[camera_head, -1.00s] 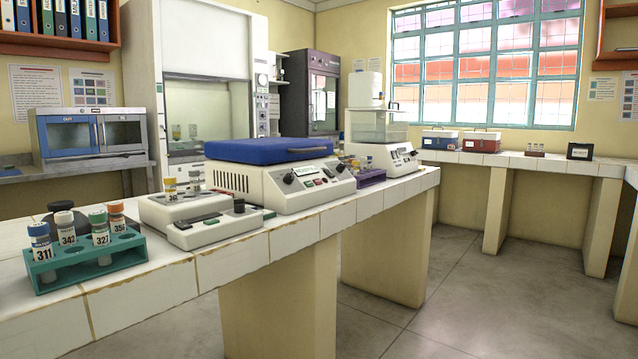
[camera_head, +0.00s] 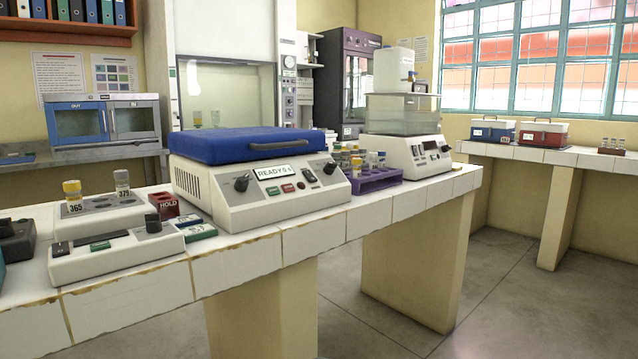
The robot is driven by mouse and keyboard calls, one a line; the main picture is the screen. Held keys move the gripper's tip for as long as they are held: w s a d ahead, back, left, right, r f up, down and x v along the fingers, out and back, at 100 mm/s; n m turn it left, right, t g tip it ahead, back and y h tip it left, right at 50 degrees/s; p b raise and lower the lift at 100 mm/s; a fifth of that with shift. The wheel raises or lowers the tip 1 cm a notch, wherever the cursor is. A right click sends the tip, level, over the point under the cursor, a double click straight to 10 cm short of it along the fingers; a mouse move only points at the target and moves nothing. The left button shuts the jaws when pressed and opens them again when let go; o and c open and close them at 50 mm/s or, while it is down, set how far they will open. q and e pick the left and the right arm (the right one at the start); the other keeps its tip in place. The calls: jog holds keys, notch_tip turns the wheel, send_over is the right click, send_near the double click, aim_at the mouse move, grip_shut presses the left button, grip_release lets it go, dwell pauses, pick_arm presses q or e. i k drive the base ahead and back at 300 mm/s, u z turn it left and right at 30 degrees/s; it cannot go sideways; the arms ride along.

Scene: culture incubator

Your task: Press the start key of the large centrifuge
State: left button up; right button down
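The large centrifuge (camera_head: 262,205) stands on the white tiled bench, a cream box with a blue lid (camera_head: 240,145) that is shut. Its sloped front panel carries a small display (camera_head: 272,172) that seems to read "READY", with a dark knob at each end. Below the display are small red and green keys (camera_head: 281,189); their labels are too small to read. Neither of my grippers shows in this view.
Left of the centrifuge is a small cream device (camera_head: 118,250) with two vials, beside a red "HOLD" block (camera_head: 163,204). A purple tube rack (camera_head: 375,181) and a clear-topped device (camera_head: 408,153) stand to its right. The floor in front of the bench is clear.

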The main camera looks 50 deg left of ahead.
aim_at(272, 190)
jog(key=z, duration=0.4)
jog(key=i, duration=0.45)
jog(key=u, duration=2.65)
